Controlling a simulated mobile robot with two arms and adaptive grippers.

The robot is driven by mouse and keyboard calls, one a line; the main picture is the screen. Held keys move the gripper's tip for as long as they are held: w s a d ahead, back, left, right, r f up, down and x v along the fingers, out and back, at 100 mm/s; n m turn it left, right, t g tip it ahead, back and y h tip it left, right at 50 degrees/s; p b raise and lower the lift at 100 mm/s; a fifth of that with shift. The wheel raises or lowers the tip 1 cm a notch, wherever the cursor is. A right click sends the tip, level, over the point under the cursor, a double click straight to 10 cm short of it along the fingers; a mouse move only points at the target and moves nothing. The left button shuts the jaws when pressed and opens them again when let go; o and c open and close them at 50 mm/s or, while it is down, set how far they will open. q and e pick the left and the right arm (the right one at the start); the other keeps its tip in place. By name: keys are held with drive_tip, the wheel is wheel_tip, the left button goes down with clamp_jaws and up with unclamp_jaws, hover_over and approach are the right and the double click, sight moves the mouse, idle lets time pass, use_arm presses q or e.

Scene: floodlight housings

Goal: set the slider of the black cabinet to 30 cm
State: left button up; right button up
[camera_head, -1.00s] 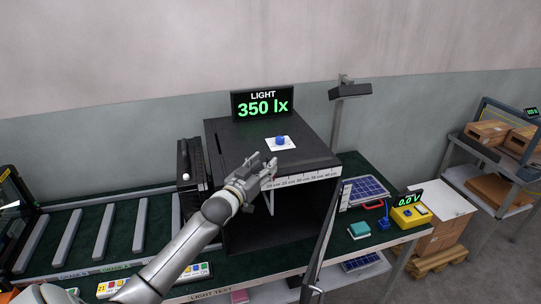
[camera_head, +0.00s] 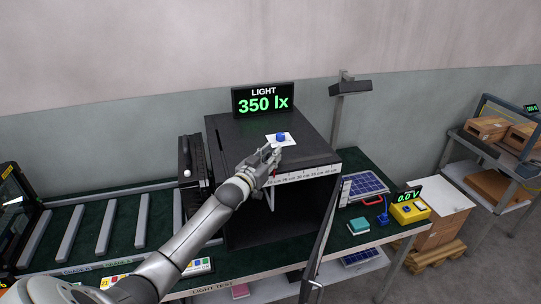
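The black cabinet (camera_head: 232,135) stands on the green bench with its front open. A white scale strip (camera_head: 306,174) marked in cm runs along its top front edge, with labels from about 20 to 40 cm readable. My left gripper (camera_head: 271,155) is at the left part of this strip, over the cabinet's front edge. Its fingers are small and overlap the edge, so I cannot tell if they are open or shut. I cannot make out the slider; the gripper covers that part of the strip. A pale upright piece (camera_head: 271,199) shows inside the cabinet below the gripper. My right gripper is not in view.
A blue knob-like piece (camera_head: 280,136) on a white card lies on the cabinet top, close to my gripper. A light display (camera_head: 263,100) behind reads 350 lx. The open door (camera_head: 318,245) juts forward at the right. A yellow meter (camera_head: 410,211) and solar panel (camera_head: 365,186) lie right.

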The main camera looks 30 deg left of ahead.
sight(300, 160)
use_arm(q)
clamp_jaws()
drive_tip(key=shift+w, duration=0.1)
drive_tip(key=w+d+b, duration=0.2)
drive_tip(key=w+d, duration=0.1)
drive_tip(key=w+d+b, duration=0.2)
drive_tip(key=w+d, duration=0.1)
drive_tip(key=w, duration=0.1)
drive_tip(key=shift+f, duration=0.15)
drive_tip(key=shift+w+d, duration=0.25)
drive_tip(key=o, duration=0.6)
unclamp_jaws()
